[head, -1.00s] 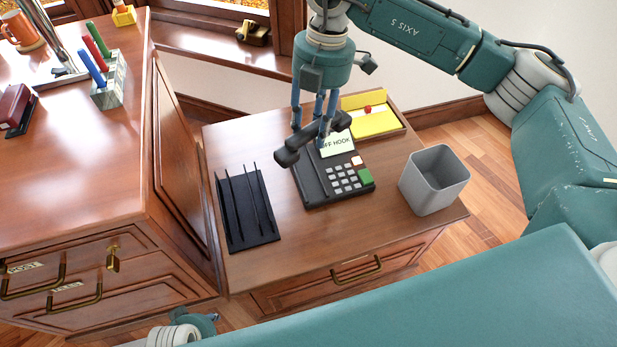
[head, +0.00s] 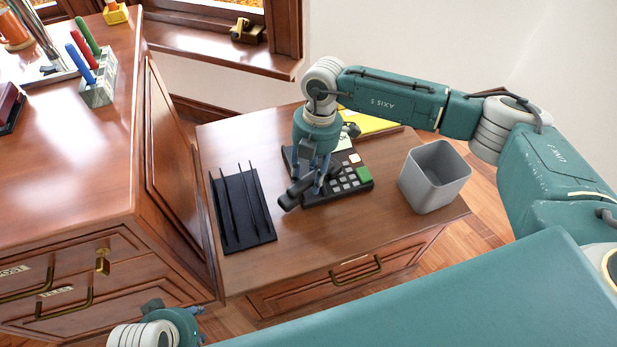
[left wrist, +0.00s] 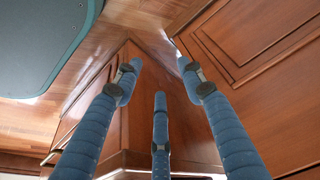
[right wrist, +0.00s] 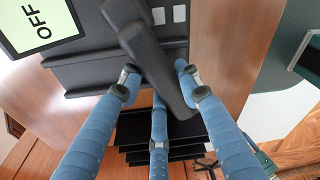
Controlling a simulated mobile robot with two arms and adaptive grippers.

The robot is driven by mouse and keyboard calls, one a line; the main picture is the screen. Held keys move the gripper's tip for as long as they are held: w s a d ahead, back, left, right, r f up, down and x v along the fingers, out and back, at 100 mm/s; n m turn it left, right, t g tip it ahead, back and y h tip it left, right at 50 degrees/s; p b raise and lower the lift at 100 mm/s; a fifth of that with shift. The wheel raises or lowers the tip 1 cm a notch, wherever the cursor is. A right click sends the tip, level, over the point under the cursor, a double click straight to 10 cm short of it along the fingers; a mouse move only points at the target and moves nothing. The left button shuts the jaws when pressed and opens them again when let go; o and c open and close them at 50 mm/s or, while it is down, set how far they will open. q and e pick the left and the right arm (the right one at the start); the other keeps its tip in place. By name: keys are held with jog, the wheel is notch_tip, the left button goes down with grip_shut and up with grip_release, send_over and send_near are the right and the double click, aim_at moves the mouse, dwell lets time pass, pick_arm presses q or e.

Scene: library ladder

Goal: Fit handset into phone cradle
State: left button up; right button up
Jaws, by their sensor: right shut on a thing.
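The dark handset (head: 291,200) is in my right gripper (head: 314,180), over the left front part of the phone (head: 325,198). In the right wrist view the handset (right wrist: 155,62) lies slantwise between the fingers, across the black phone base (right wrist: 92,70). The screen (right wrist: 38,22) reads "OFF" where it shows. I cannot tell whether the handset touches the cradle, which is mostly hidden behind handset and gripper. My left gripper (head: 190,322) is low at the bottom left, away from the phone. Its fingers stand apart and empty in the left wrist view (left wrist: 158,78).
A black slotted rack (head: 262,232) stands left of the phone, a grey bin (head: 432,200) to its right. A yellow tray (head: 372,122) is behind. The taller desk (head: 100,170) rises at left. The small table's front strip is clear.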

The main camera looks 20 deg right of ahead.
aim_at(314, 170)
pick_arm(q)
jog(key=shift+r, duration=0.25)
pick_arm(e)
jog(key=shift+f, duration=0.25)
jog(key=o, duration=1)
jog(key=shift+c, duration=0.2)
jog(key=shift+r, duration=0.2)
pick_arm(q)
notch_tip(314, 170, down, 7)
jog(key=p, duration=0.1)
jog(key=shift+p, duration=0.4)
pick_arm(e)
notch_tip(314, 170, up, 12)
jog(key=d, duration=0.1)
jog(key=shift+w+d, duration=0.3)
jog(key=shift+w, duration=0.05)
pick_arm(q)
jog(key=shift+s+r, duration=0.1)
jog(key=shift+s, duration=0.05)
pick_arm(e)
jog(key=shift+f, duration=0.1)
